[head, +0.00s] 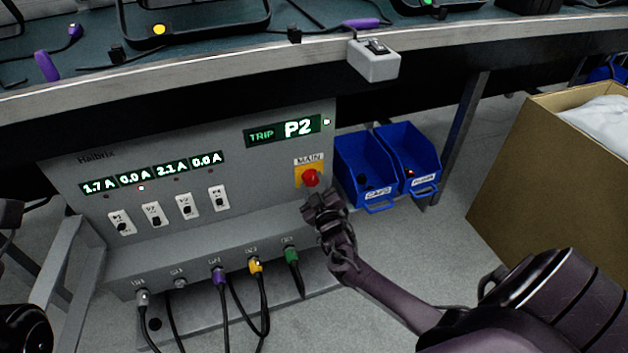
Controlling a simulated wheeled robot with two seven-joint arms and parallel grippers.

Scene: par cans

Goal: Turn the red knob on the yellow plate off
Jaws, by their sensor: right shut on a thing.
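The red knob (310,177) sits on the yellow plate (301,172) under the MAIN label, at the right of the grey power panel (240,170). My right gripper (317,197) reaches in from the lower right and is shut on the red knob. Its fingers cover the lower part of the knob, and the knob's exact angle is hard to make out. My left gripper does not show; only dark parts of my body are at the left edge.
The panel display (283,130) reads TRIP P2. Several small switches (184,206) and plugged cables (255,265) are left of my gripper. Blue bins (365,165) hang to the right. A cardboard box (530,160) stands at far right. The workbench edge (200,70) overhangs above.

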